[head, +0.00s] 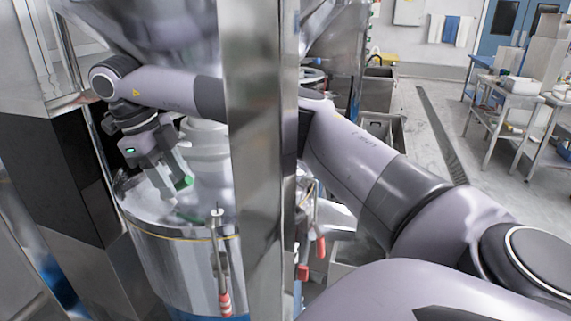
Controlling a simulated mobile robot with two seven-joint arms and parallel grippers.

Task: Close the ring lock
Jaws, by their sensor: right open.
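A steel drum (172,268) with a round lid stands at the lower left, under the grinder hopper. The ring lock (219,262) shows at the drum's front right as a thin metal lever with a red grip. The lever hangs down along the drum wall, and its red end is low. A ring runs around the lid's rim. My right arm reaches in from the right, passing behind a steel post. My right gripper (174,186) is open, points down over the lid, and is left of and above the lever. Whether it touches the lid is unclear. My left gripper is out of view.
The upright steel post (262,180) stands close to the drum's right side and hides part of my arm. Other red-tipped levers (303,271) show right of the post. Steel tables (505,105) stand at the far right, with open floor before them.

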